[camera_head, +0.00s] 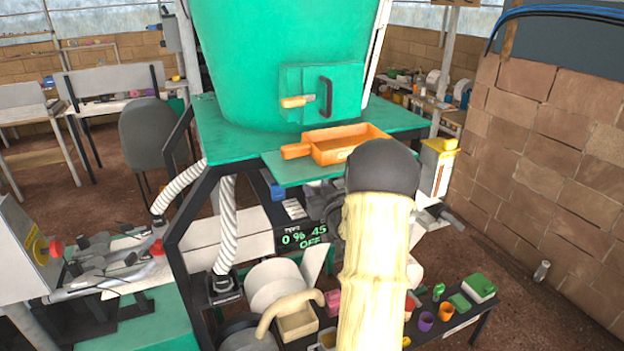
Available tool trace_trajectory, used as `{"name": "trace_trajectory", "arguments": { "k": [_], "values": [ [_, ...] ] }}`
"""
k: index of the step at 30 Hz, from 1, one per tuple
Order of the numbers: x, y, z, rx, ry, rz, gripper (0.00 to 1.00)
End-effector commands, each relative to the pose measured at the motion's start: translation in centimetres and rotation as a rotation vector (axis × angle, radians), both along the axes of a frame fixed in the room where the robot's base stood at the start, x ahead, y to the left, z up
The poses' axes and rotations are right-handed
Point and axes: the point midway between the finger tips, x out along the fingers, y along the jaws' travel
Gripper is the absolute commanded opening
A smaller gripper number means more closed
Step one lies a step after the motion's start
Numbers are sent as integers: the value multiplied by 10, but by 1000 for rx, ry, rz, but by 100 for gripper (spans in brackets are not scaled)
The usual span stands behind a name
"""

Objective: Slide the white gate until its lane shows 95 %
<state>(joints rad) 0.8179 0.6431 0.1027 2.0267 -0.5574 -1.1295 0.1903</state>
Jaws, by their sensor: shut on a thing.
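A small white piece with dark marks (293,208) sits under the green shelf, just above a dark display; it looks like the white gate, but my arm and the shelf hide much of this area. The display (303,237) shows green figures that read about "0 %", "45" and "OFF". My cream and dark arm stands in front of the machine. A dark part that looks like my gripper (318,205) shows partly at the arm's left, close beside the white piece. It is shut; its fingertips and the exact contact are hard to make out.
The green hopper (275,50) rises above. An orange scoop-like tray (352,143) lies on the green shelf in front of it. A blue block (276,188) is left of the white piece. A low bench with cups and boxes (455,310) stands lower right; a brick wall (560,170) bounds the right.

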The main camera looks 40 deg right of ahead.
Motion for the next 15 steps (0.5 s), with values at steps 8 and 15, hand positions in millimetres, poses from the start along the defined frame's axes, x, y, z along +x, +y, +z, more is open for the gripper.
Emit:
{"name": "trace_trajectory", "arguments": {
  "k": [8,15],
  "values": [
    [-5,1,0,-1,0,0,16],
    [-8,2,0,-1,0,0,16]
  ]
}}
